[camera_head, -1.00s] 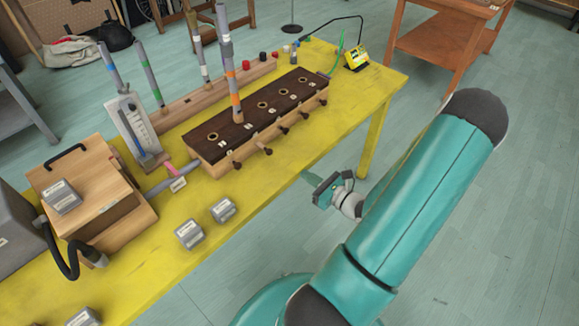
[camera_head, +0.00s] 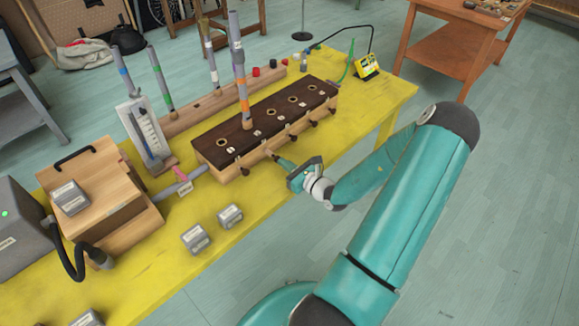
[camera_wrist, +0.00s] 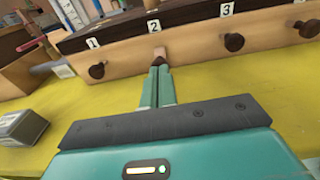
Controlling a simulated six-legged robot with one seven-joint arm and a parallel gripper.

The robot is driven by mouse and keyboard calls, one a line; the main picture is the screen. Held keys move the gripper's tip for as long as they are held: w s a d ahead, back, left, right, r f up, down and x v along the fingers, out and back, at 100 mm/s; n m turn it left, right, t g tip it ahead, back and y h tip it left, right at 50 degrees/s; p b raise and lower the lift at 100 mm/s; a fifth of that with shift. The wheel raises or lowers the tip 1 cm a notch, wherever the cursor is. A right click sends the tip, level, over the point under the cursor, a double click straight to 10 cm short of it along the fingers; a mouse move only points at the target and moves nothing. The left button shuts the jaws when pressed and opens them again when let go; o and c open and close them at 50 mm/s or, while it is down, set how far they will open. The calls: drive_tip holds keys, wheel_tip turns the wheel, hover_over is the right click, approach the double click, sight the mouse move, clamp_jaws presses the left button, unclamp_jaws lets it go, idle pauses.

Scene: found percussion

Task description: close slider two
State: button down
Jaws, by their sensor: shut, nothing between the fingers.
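The long wooden chest (camera_head: 262,140) with a dark top stands on the yellow table, with a row of dark slider knobs along its front. In the wrist view, slider two (camera_wrist: 159,52) is below the label "2"; a pale wooden tongue shows, with a dark knob at its end. My gripper (camera_wrist: 159,72) is shut and empty, its fingertips right at that knob and partly covering it; I cannot tell if they touch. The head view shows my gripper (camera_head: 276,158) in front of the chest. Knob one (camera_wrist: 97,71) and knob three (camera_wrist: 234,42) are to either side.
An orange-banded pipe (camera_head: 239,80) stands upright on the chest. Two grey blocks, one at the left (camera_head: 196,239) and one at the right (camera_head: 230,216), lie on the table near its front edge. A wooden box with a handle (camera_head: 95,195) is at the left. Open floor lies right of the table.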

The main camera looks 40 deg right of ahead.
sight(277, 158)
drive_tip(key=w, duration=0.3)
drive_tip(key=shift+w, duration=0.4)
drive_tip(key=shift+r, duration=0.1)
